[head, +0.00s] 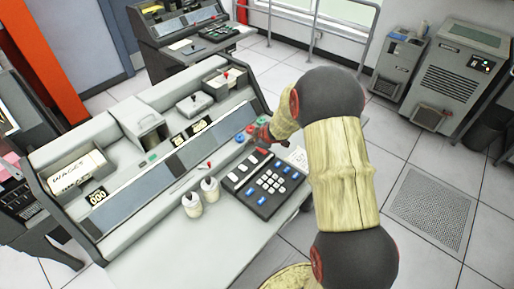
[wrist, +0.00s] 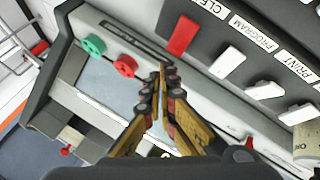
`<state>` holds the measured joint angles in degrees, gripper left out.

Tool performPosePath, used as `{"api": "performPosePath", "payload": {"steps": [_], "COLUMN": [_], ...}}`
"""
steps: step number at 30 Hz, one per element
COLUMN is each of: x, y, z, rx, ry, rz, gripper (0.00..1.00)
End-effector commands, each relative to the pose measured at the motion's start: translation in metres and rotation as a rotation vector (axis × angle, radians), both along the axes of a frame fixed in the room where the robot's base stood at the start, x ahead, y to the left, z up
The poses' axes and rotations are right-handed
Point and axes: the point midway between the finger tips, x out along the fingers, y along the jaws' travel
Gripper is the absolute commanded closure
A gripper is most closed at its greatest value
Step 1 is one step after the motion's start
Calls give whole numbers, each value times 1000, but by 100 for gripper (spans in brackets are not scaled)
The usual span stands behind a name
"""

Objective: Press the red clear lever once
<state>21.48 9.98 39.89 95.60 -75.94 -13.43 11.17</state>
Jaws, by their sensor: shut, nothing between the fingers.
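The red clear lever (wrist: 182,36) shows in the wrist view beside a white label that begins "CLE", at the top of the dark key panel. In the head view the red lever (head: 263,152) is at the upper end of a row of white levers. My gripper (wrist: 163,70) is shut and empty. In the wrist view its fingertips lie just below and left of the red lever's lower end. I cannot tell whether they touch it. In the head view my gripper (head: 257,136) is small and partly hidden by my wrist, above the console.
White levers labelled program (wrist: 228,62) and print (wrist: 264,91) stand beside the red one. A green knob (wrist: 94,44) and a red knob (wrist: 124,65) are left of my fingers. Two pale cups (head: 201,196) stand on the console near the key panel.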

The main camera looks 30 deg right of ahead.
Motion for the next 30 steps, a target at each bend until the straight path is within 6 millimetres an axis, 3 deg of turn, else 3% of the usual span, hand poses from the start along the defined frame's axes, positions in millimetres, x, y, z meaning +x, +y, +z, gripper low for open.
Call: {"api": "performPosePath", "payload": {"steps": [30], "x": [-1], "y": [0], "z": [-8], "rx": [0], "ry": [0], "rz": [0], "gripper": [100]}}
